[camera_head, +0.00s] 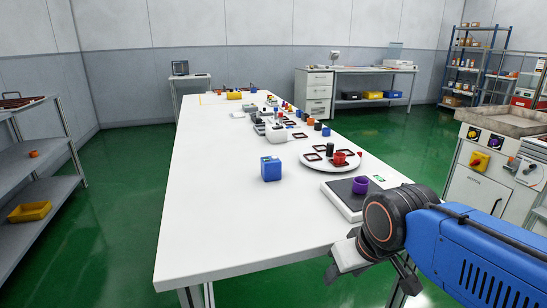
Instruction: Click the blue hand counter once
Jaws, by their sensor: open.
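A blue box-shaped thing (271,169), which looks like the blue hand counter, stands upright on the long white table (215,222), left of the round white plate. Its top detail is too small to make out. My gripper (371,274) is at the lower right, by the table's near right edge. It is open with nothing seen between its fingers, and my arm partly hides it. It is well apart from the blue counter, nearer to me and to the right.
A flat scale-like device (345,207) bears a purple cup (360,185). Behind it, a round white plate (311,163) holds a red cup (339,158) and dark square pieces. Many small items line the table's far right side. The table's left and near parts are clear.

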